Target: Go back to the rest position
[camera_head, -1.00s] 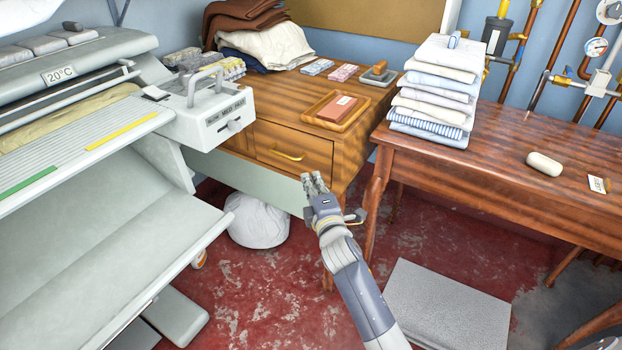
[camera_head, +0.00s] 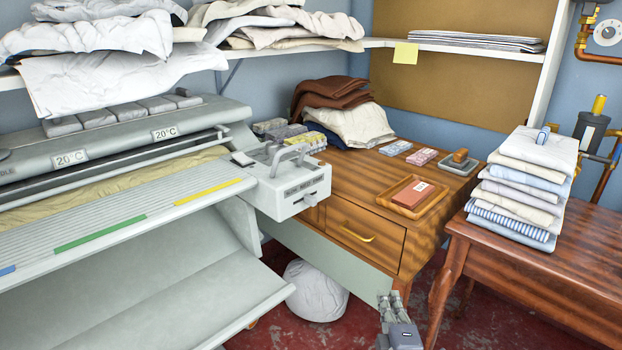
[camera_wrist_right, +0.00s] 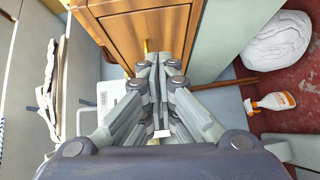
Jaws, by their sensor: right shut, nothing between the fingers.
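My right gripper (camera_head: 394,302) is at the bottom of the head view, in front of the wooden desk (camera_head: 420,167) and below its drawer. In the right wrist view the right gripper (camera_wrist_right: 158,60) has its fingers together, with nothing between them. The drawer's brass handle (camera_head: 357,237) is clear of the gripper in the head view. My left gripper is in neither view.
The rotary ironer (camera_head: 170,195) fills the left side. A table with a stack of folded laundry (camera_head: 528,180) stands at right. A white bundle (camera_head: 316,290) lies on the red floor under the desk. A spray bottle (camera_wrist_right: 272,102) shows in the wrist view.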

